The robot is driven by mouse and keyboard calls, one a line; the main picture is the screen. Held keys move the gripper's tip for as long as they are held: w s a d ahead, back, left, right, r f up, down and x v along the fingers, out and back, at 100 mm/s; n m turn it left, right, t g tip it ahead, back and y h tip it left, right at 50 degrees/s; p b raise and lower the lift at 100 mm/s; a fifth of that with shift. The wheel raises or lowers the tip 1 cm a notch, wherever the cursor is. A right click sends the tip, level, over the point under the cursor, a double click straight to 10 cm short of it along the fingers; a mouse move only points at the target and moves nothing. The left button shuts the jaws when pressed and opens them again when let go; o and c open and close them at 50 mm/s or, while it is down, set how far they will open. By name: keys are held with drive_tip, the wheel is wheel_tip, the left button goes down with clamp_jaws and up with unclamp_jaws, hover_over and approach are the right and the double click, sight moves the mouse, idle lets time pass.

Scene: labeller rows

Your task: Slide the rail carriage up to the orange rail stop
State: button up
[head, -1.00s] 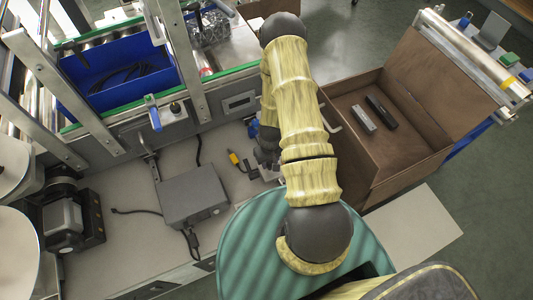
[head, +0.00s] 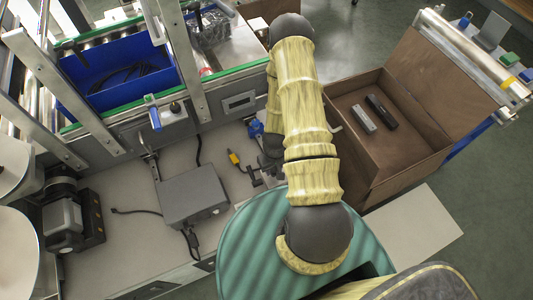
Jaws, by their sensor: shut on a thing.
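My gripper (head: 268,164) is a dark shape low over the grey worktop, just left of my pale yellow arm. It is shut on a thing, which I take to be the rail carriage. The arm and wrist hide the fingertips and nearly all of what they hold, so its shape and its distance from the stop cannot be told.
A grey box (head: 192,196) with cables stands left on the worktop (head: 115,235). A blue bin (head: 92,88) is at the back. An open cardboard box (head: 385,165) stands right of the arm.

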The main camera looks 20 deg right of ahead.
sight(278, 183)
drive_tip(key=shift+s+f, duration=0.1)
drive_tip(key=shift+s, duration=1.85)
drive_tip(key=o, duration=1.2)
drive_tip(key=shift+c, duration=0.2)
drive_tip(key=shift+w, duration=0.1)
drive_tip(key=shift+w+r, duration=0.1)
drive_tip(key=shift+r, duration=0.55)
wheel_tip(278, 183, up, 16)
drive_tip(key=shift+r, duration=0.1)
